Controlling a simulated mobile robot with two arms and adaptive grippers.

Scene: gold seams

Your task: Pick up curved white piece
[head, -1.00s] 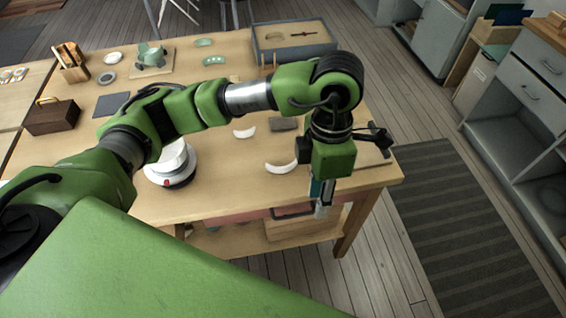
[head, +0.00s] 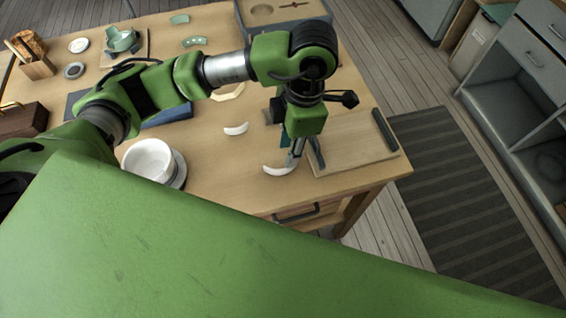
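A curved white piece (head: 278,170) lies on the wooden table near its front edge. A smaller curved white piece (head: 236,129) lies farther back and to the left. My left gripper (head: 306,163) points down beside the right end of the nearer piece, with its fingers apart. One finger is very close to that end or overlaps it in the picture; I cannot tell whether they touch. My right gripper is not in view.
A wooden board (head: 352,146) with a dark bar lies at the table's right end. A white bowl (head: 149,158) stands on the left. A drawer handle (head: 297,212) shows at the front.

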